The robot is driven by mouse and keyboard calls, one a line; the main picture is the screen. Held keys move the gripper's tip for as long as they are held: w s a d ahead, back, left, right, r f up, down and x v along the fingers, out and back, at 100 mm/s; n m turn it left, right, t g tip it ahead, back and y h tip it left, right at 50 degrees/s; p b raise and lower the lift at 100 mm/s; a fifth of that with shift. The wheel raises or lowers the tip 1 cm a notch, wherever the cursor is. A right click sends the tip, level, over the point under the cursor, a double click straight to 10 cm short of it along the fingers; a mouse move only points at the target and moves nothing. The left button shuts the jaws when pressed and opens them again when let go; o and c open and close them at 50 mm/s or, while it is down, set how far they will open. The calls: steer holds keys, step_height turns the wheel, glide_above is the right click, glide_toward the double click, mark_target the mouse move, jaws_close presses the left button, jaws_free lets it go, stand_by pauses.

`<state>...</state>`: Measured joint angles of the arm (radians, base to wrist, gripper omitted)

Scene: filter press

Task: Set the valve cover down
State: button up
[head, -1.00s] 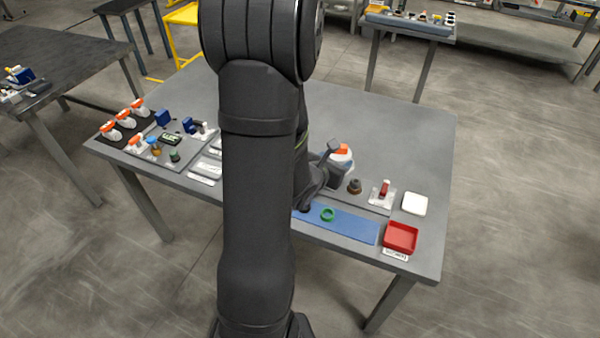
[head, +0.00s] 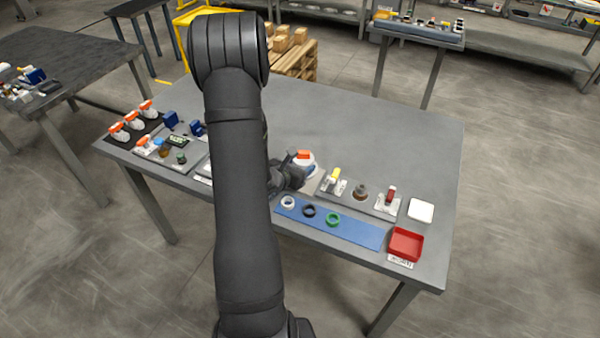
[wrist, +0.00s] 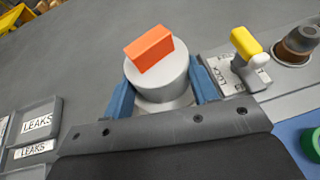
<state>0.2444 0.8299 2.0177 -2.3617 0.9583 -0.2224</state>
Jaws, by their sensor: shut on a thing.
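The valve cover, which I take to be the pale grey round body with an orange block on top (wrist: 160,75), sits between the two blue fingers of my gripper (wrist: 163,88) in the wrist view. The fingers are shut on its sides. In the head view the cover (head: 309,168) shows white with its orange top, just beyond my gripper (head: 296,176), over the grey table. Its underside is hidden, so I cannot tell whether it touches the table.
A grey board with a yellow-handled valve (head: 335,176), a brown-based part (head: 360,192) and a red-handled valve (head: 390,196) lies to the right. A blue mat (head: 350,232) with rings lies in front. Trays marked LEAKS (wrist: 37,123) are left. The table (head: 380,130) behind is clear.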

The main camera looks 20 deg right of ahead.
steer(key=shift+f, duration=1.6)
steer(key=shift+f, duration=0.1)
steer(key=o, duration=1)
steer(key=shift+s+a+r, duration=0.2)
steer(key=v, duration=1.1)
steer(key=shift+s+a+r, duration=0.1)
steer(key=shift+r, duration=0.1)
